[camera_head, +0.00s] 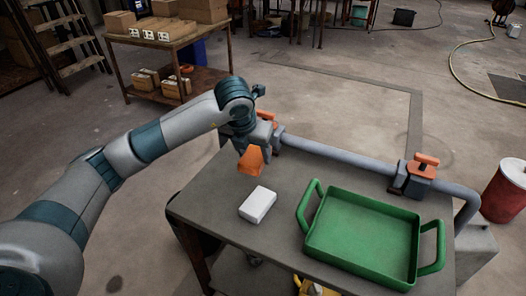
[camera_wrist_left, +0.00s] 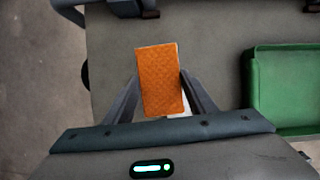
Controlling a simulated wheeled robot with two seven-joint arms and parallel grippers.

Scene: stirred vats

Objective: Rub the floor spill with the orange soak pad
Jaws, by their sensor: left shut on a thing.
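The orange soak pad (camera_head: 251,160) is held by my left gripper (camera_head: 257,146) above the back left part of the grey table (camera_head: 215,205). In the left wrist view the pad (camera_wrist_left: 159,85) sits between the two fingers of the left gripper (camera_wrist_left: 160,100), which are shut on it. A small dark patch (camera_head: 114,284) marks the concrete floor at the lower left, left of the table; I cannot tell for sure that it is the spill. The pad is well apart from it. My right gripper is in neither view.
A white block (camera_head: 257,204) and a green tray (camera_head: 365,236) with handles are on the table. A grey pipe (camera_head: 335,156) with an orange-handled valve (camera_head: 421,168) runs along its back edge. A red drum (camera_head: 503,192) stands right. Open floor lies left and behind.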

